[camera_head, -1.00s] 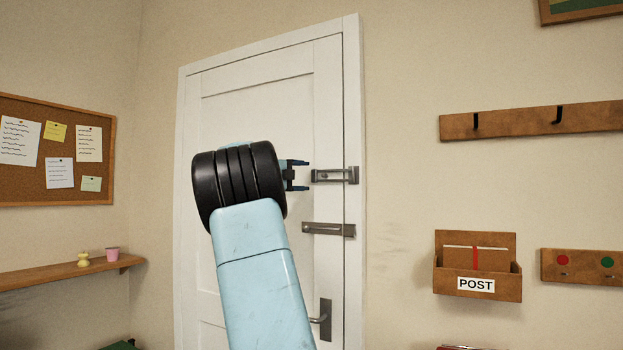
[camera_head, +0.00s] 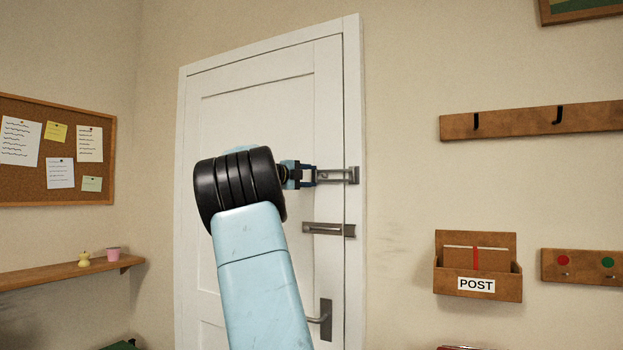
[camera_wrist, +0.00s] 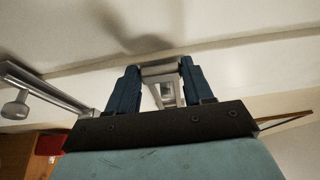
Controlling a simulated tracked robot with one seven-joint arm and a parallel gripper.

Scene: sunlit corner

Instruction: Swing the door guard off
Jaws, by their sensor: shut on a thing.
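The door guard (camera_head: 338,175) is a grey metal loop mounted at the right edge of the white door (camera_head: 262,120), across the door frame. It lies level, reaching left over the door. My gripper (camera_head: 313,174) is shut on the guard's left end. In the wrist view my two blue fingers (camera_wrist: 160,90) stand either side of the metal guard (camera_wrist: 163,84), which runs between them. Part of the guard's left end is hidden by the fingers.
A grey slide bolt (camera_head: 328,229) sits just below the guard, with a door handle (camera_head: 325,318) lower down. A hook rail (camera_head: 530,121) and a post box (camera_head: 478,266) hang on the wall to the right. A cork board (camera_head: 55,150) is at left.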

